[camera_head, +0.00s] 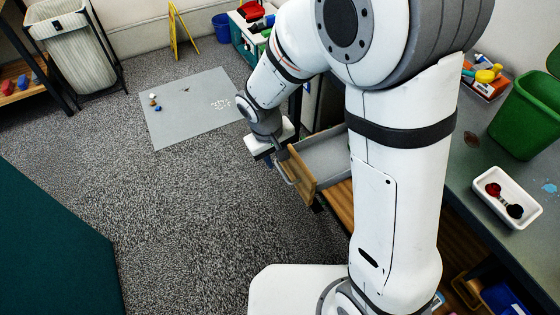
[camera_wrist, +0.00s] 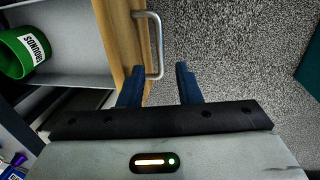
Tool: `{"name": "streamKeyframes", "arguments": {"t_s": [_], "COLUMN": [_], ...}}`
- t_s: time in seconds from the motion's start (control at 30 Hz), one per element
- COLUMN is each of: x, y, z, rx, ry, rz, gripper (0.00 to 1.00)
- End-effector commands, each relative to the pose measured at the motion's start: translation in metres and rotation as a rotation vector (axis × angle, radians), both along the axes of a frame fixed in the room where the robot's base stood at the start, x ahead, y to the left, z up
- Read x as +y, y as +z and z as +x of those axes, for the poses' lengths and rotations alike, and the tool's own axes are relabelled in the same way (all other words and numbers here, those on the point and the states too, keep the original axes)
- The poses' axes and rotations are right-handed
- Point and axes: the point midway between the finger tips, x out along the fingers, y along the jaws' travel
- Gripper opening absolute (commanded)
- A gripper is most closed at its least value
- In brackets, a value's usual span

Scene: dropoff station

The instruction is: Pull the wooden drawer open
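The drawer has a wooden front (camera_head: 299,174) and a grey interior (camera_head: 328,152), and it stands pulled out from under the bench. In the wrist view the wooden front (camera_wrist: 121,40) carries a metal bar handle (camera_wrist: 157,42). My gripper (camera_wrist: 158,75) is open, with its two dark blue fingers apart. The handle's near end shows between the fingertips, with a gap to the right finger; whether the left finger touches the drawer front I cannot tell. In the head view my gripper (camera_head: 280,153) is at the drawer front, and its fingers are partly hidden.
A green tub marked GROUNDS (camera_wrist: 20,52) lies inside the drawer. The bench top (camera_head: 475,150) holds a white tray (camera_head: 500,212) and a green bin (camera_head: 528,115). Carpet in front of the drawer is clear. A grey mat (camera_head: 195,110) lies beyond; a dark teal panel (camera_head: 50,240) stands left.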

Motion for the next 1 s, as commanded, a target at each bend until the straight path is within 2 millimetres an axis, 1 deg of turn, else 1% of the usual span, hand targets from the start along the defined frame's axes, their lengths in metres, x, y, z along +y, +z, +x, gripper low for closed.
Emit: {"name": "streamKeyframes", "arguments": {"t_s": [0.03, 0.1, 0.23, 0.37, 0.8, 0.87, 0.9, 0.97, 1.0], "x": [0.002, 0.004, 0.005, 0.005, 0.004, 0.001, -0.004, -0.016, -0.026], "y": [0.010, 0.019, 0.030, 0.033, 0.033, 0.037, 0.042, 0.053, 0.063], "z": [0.000, -0.001, -0.002, -0.003, -0.002, -0.002, -0.003, -0.004, -0.006], "rx": [-0.003, -0.003, -0.001, 0.002, 0.001, -0.001, -0.004, -0.012, -0.018], "ry": [0.002, 0.003, 0.001, 0.001, -0.002, -0.011, -0.022, -0.047, -0.072], "rz": [0.003, 0.002, 0.000, 0.000, 0.001, 0.004, 0.008, 0.019, 0.031], "gripper": [0.31, 0.31, 0.31, 0.31, 0.31, 0.31, 0.31, 0.31, 0.31]}}
